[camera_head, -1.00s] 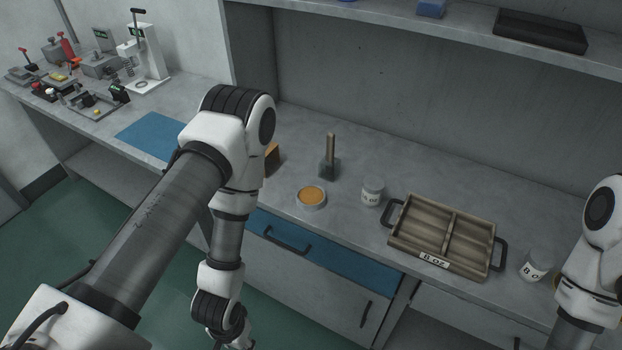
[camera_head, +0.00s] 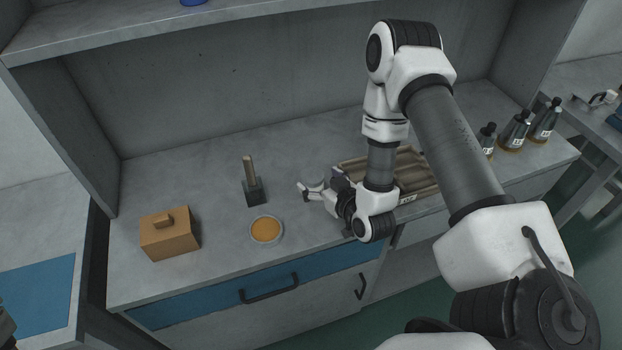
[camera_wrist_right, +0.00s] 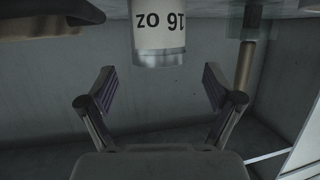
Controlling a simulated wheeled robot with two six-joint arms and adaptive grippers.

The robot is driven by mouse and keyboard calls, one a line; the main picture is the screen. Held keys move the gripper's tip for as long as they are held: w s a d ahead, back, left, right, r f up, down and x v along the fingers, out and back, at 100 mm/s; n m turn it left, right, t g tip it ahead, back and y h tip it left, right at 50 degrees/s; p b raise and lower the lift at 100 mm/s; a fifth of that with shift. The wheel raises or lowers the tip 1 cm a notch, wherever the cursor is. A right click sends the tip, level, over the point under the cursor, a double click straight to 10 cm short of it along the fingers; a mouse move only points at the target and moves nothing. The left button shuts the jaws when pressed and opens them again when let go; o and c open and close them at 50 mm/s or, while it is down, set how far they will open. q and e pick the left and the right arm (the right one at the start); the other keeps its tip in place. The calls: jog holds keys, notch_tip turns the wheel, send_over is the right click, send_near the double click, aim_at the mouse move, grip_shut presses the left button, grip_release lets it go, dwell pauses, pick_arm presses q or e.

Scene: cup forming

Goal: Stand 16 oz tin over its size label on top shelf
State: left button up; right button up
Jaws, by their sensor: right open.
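The 16 oz tin (camera_wrist_right: 158,35), white-labelled with a grey metal rim, shows in the right wrist view, where its lettering appears upside down. My right gripper (camera_wrist_right: 159,80) is open there, its two fingers spread apart with the tin ahead of the gap, not gripped. In the head view the right gripper (camera_head: 312,191) is low over the bench, between the wooden-handled tool and the tray; I cannot make out the tin there. The top shelf (camera_head: 130,38) shows only in part, and no size label is visible on it. My left gripper is out of view.
A tool with an upright wooden handle (camera_head: 250,178), a round dish with orange contents (camera_head: 266,230) and a tan block (camera_head: 169,233) stand on the bench. The brown tray (camera_head: 421,184) is partly behind my right arm. Dark bottles (camera_head: 515,131) stand at right.

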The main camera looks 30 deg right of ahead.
aim_at(313, 175)
jog(key=x, duration=0.4)
jog(key=shift+w+f, duration=0.1)
jog(key=shift+f, duration=0.15)
jog(key=shift+r, duration=0.1)
jog(key=shift+c, duration=0.6)
jog(key=shift+s+d+r, duration=0.1)
jog(key=shift+s, duration=0.25)
jog(key=c, duration=1.2)
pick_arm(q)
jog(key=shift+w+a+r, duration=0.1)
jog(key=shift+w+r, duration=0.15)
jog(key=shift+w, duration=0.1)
pick_arm(e)
jog(key=shift+w, duration=0.1)
